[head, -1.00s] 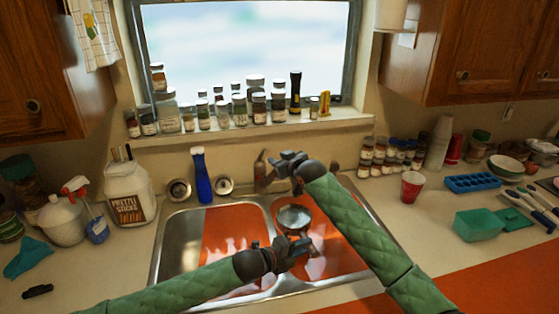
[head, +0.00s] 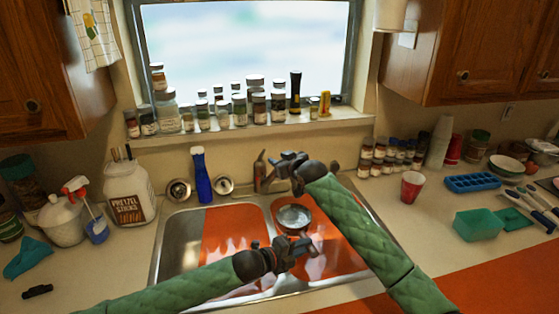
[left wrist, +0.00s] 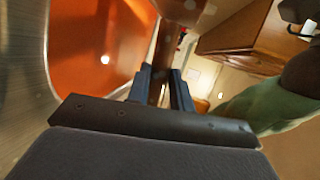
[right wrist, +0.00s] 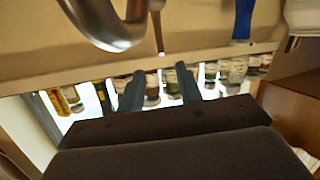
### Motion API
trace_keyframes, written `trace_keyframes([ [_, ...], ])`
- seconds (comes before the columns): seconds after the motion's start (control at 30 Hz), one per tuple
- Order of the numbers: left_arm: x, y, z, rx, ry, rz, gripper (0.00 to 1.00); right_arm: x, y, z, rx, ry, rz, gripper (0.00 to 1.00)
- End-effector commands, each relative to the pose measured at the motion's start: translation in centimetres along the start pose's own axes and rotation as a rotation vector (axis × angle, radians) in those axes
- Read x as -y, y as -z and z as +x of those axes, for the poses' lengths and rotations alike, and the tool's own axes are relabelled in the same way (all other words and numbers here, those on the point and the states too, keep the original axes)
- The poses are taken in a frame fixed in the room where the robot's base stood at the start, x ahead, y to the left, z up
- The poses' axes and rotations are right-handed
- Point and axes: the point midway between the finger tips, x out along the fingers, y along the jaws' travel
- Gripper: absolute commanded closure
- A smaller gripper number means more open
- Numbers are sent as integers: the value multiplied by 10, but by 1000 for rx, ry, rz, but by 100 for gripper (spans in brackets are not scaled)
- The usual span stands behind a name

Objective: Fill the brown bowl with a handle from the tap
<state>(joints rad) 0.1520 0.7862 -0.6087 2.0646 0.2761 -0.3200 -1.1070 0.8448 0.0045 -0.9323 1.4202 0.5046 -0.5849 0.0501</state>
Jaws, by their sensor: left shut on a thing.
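The brown bowl with a handle (head: 293,229) is over the right basin of the sink, beneath the tap. Its inside looks pale grey and shiny; I cannot tell how much water is in it. My left gripper (head: 303,246) is shut on its handle, and the brown handle (left wrist: 158,85) stands between the fingers in the left wrist view. The tap (head: 262,172) rises behind the sink, and its curved metal spout (right wrist: 112,32) shows in the right wrist view. My right gripper (head: 283,162) is beside the tap, open and empty, its fingers (right wrist: 160,90) apart.
The sink (head: 180,248) has two basins with orange reflections. Spice jars line the window sill (head: 240,131). A red cup (head: 411,187) and a teal container (head: 478,225) stand on the right counter, a pretzel jar (head: 127,190) on the left.

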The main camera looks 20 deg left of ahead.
Motion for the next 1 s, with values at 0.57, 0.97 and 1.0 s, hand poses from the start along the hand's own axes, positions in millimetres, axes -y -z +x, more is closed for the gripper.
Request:
trace_keyframes([
  [0.57,35,16,-21,0,1,1,100,-4,28,-7,0,0,0,65],
  [0.97,45,23,-28,0,2,1,100,-5,35,-8,0,0,0,65],
  [1.0,45,23,-28,0,2,1,100,-5,35,-8,0,0,0,65],
])
